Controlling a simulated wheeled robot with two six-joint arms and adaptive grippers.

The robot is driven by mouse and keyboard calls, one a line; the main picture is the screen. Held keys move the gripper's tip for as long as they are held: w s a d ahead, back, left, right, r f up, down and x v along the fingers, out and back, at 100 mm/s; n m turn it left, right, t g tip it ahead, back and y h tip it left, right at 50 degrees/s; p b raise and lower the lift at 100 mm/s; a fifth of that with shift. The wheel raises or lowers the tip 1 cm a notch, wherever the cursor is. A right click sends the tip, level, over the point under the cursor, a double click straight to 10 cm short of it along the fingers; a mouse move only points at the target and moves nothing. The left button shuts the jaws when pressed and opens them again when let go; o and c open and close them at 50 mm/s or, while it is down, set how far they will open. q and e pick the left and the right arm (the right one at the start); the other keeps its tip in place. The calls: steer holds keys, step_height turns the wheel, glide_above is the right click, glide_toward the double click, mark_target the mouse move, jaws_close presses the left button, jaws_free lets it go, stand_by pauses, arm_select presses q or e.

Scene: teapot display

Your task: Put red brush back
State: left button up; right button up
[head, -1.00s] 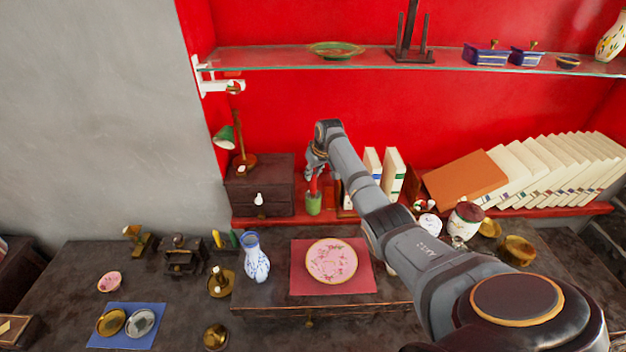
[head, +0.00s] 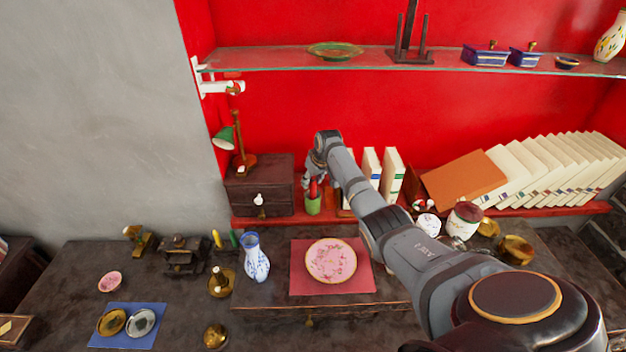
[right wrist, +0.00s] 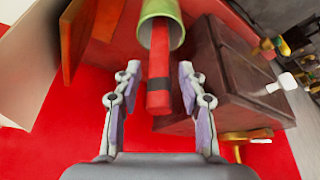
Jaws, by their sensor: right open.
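The red brush (right wrist: 159,82) has a dark band and stands in a green cup (right wrist: 160,14) in the right wrist view. Its lower end is hidden inside the cup. In the head view the brush (head: 313,188) shows as a small red piece above the green cup (head: 313,206), on the red ledge. My right gripper (right wrist: 158,75) is open, with one finger on each side of the brush and visible gaps between. In the head view it hangs at the cup (head: 309,181). My left gripper is not in view.
A dark wooden box (head: 260,184) stands left of the cup. White books (head: 392,175) stand close on the right. A glass shelf (head: 290,62) runs above. In front, a vase (head: 255,258) and a pink plate (head: 331,261) stand on the dark desk.

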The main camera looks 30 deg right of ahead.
steer(key=b+v, duration=0.1)
steer(key=v, duration=1.1)
steer(key=shift+b, duration=0.4)
steer(key=shift+r, duration=0.15)
